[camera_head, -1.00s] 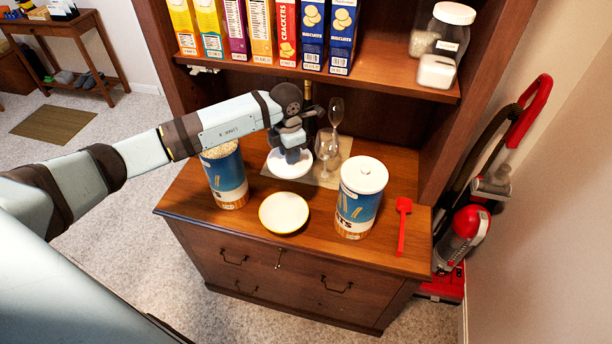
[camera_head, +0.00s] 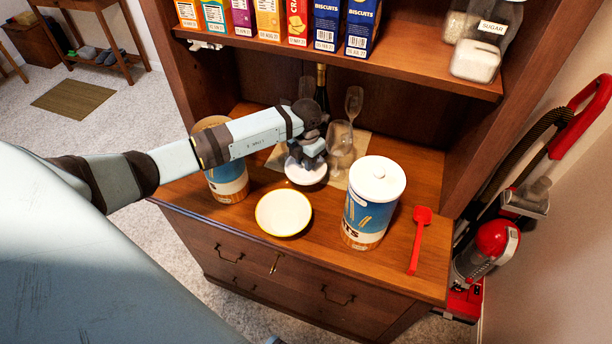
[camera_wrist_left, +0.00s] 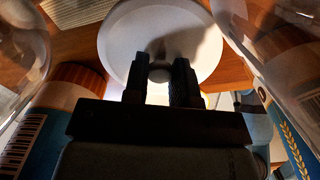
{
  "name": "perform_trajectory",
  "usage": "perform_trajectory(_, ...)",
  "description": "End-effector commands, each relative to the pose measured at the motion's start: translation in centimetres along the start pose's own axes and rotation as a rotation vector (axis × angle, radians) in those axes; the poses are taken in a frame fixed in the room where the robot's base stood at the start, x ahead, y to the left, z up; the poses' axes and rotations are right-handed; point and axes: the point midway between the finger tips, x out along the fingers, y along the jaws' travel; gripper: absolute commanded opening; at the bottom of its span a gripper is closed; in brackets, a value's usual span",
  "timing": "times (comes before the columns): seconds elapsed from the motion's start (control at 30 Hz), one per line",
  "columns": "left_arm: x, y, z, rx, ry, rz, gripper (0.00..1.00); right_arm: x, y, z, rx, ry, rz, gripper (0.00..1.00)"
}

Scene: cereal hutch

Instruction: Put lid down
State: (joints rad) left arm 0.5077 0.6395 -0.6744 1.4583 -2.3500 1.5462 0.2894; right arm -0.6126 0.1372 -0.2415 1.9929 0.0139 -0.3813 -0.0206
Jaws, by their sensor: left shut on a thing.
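A round white lid (camera_head: 308,176) with a small knob is at the back of the hutch counter, behind the bowl. My left gripper (camera_head: 314,158) is above it, shut on the knob. The left wrist view shows the lid (camera_wrist_left: 120,40) with its knob between the two fingers (camera_wrist_left: 160,73). I cannot tell whether the lid touches the counter or mat. The left canister (camera_head: 228,182), blue with an orange base, has its top partly hidden by my arm. The right canister (camera_head: 365,215) has a white lid on. My right gripper is not in view.
A yellow-rimmed white bowl (camera_head: 283,212) sits at the front of the counter (camera_head: 330,262). Wine glasses (camera_head: 341,150) and a bottle (camera_head: 322,88) stand close behind and right of my gripper. A red scoop (camera_head: 418,240) lies at the right. A shelf (camera_head: 420,68) hangs above.

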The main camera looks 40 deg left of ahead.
Motion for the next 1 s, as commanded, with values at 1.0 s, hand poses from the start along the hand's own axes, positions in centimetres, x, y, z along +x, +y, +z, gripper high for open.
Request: perform_trajectory(1.0,7.4,0.1,0.0,0.001,0.0,0.001,0.06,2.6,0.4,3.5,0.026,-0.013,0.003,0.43)
